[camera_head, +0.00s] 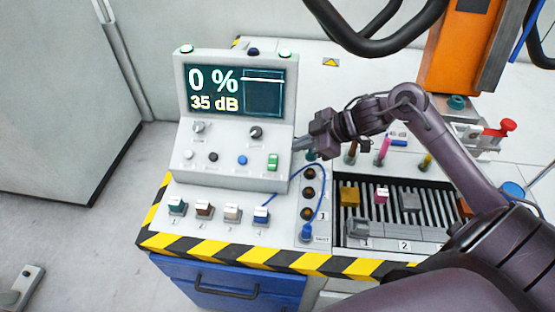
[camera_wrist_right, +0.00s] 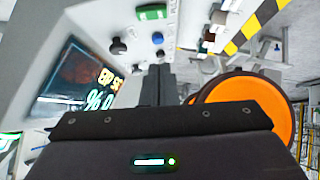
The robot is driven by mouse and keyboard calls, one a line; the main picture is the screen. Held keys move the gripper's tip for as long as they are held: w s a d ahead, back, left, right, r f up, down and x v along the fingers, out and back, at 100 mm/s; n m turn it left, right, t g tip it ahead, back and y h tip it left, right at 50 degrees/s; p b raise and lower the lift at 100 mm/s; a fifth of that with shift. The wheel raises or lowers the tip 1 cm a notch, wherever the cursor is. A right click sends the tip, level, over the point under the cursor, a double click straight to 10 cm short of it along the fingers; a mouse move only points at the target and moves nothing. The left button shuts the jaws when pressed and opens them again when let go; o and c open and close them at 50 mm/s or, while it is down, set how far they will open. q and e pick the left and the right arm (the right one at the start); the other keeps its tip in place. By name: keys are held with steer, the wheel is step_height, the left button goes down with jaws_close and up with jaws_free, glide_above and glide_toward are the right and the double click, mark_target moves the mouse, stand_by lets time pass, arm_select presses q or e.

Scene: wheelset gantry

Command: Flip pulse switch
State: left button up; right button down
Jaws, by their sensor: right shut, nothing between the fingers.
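The pulse switch (camera_head: 273,161) is a green rocker on the lower right of the grey console's (camera_head: 235,178) sloped panel. It also shows at the top of the right wrist view (camera_wrist_right: 152,12), beside partly legible lettering. My right gripper (camera_head: 297,145) is shut and empty at the right edge of the console, a little right of and above the switch. A gap seems to lie between fingertips and switch. In the right wrist view, the closed fingers (camera_wrist_right: 158,84) point toward the panel. My left gripper is not in view.
The console screen (camera_head: 236,90) reads 0 % and 35 dB. Knobs (camera_head: 256,132) and a blue button (camera_head: 242,160) sit near the switch. A slotted rack (camera_head: 435,205) lies right.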

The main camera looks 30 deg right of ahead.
steer(key=p, duration=0.1)
glide_above(268, 164)
steer(key=s+d, duration=0.1)
steer(key=s, duration=0.2)
step_height(268, 164, down, 6)
steer(key=shift+d+r, duration=0.1)
steer(key=f, duration=0.2)
steer(key=shift+w+d+f, duration=0.15)
steer(key=shift+w+f, duration=0.1)
steer(key=shift+f, duration=0.1)
steer(key=shift+w+d+f+p, duration=0.15)
steer(key=shift+f+p, duration=0.2)
steer(key=shift+f, duration=0.45)
